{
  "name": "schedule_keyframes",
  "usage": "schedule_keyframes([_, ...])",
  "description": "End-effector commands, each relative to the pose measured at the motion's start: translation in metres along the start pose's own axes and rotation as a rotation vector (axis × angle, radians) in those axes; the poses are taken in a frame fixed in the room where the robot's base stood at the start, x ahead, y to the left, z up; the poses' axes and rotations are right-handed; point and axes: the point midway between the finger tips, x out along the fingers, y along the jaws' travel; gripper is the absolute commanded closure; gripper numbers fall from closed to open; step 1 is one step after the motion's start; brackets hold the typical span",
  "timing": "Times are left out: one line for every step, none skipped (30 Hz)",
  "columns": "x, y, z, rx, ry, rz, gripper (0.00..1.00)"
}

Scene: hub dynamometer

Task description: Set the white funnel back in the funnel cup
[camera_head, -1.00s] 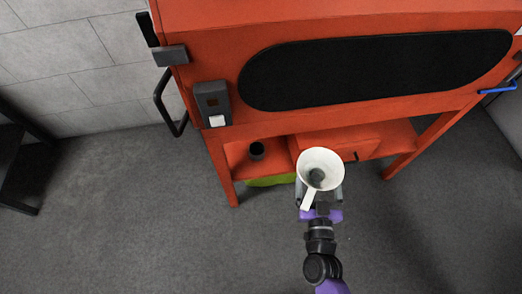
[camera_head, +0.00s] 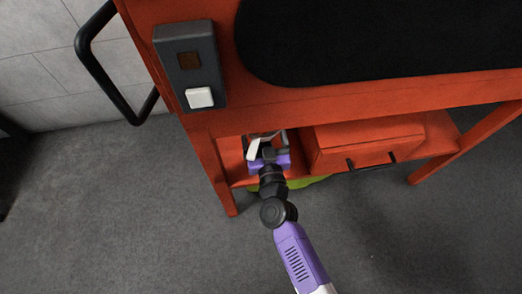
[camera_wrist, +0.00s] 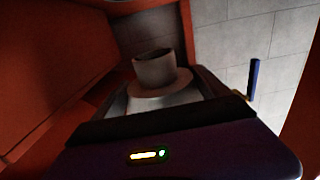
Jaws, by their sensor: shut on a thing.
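The white funnel (camera_head: 253,149) is in my gripper (camera_head: 268,148) in the head view, inside the open left bay of the red machine's low shelf, left of the red drawer. Only a pale strip and part of its rim show; my gripper hides the rest. In the wrist view a grey round cup (camera_wrist: 154,70) with a dark opening stands upright just beyond my fingers. A pale piece (camera_wrist: 168,97), likely the funnel, shows between my fingers in front of the cup. Whether they touch I cannot tell. The cup is hidden in the head view.
The red drawer (camera_head: 368,147) with a black handle closes off the right of the bay. The red table edge (camera_head: 350,108) hangs above my gripper. A red leg (camera_head: 215,180) stands to the left. A grey switch box (camera_head: 190,65) is above.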

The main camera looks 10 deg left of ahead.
Motion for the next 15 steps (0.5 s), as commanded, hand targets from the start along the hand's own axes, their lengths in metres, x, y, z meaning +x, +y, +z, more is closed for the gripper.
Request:
schedule_keyframes([0.001,0.000,0.005,0.000,0.000,-0.001,0.55])
schedule_keyframes([0.001,0.000,0.008,0.000,0.000,-0.001,0.55])
schedule_keyframes([0.001,-0.001,0.012,-0.001,0.000,-0.001,0.55])
schedule_keyframes([0.000,0.000,0.016,-0.001,0.000,-0.001,0.55])
schedule_keyframes([0.000,0.000,0.020,-0.002,0.000,-0.001,0.55])
schedule_keyframes([0.000,0.000,0.027,-0.002,0.000,-0.001,0.55])
schedule_keyframes([0.000,0.000,0.032,-0.001,0.000,-0.001,0.55])
schedule_keyframes([0.000,0.000,0.037,-0.001,0.000,-0.001,0.55])
schedule_keyframes([0.000,0.000,0.043,0.000,0.000,0.000,0.55])
schedule_keyframes([0.000,0.000,0.048,0.000,0.000,0.000,0.55])
schedule_keyframes([0.000,0.000,0.052,-0.001,0.000,0.000,0.55])
schedule_keyframes([0.000,0.000,0.057,-0.002,0.000,0.000,0.55])
schedule_keyframes([0.000,0.000,0.059,-0.002,0.001,0.000,0.55])
schedule_keyframes([0.001,0.000,0.061,-0.001,0.001,0.000,0.55])
schedule_keyframes([0.001,0.000,0.062,0.000,0.001,0.000,0.55])
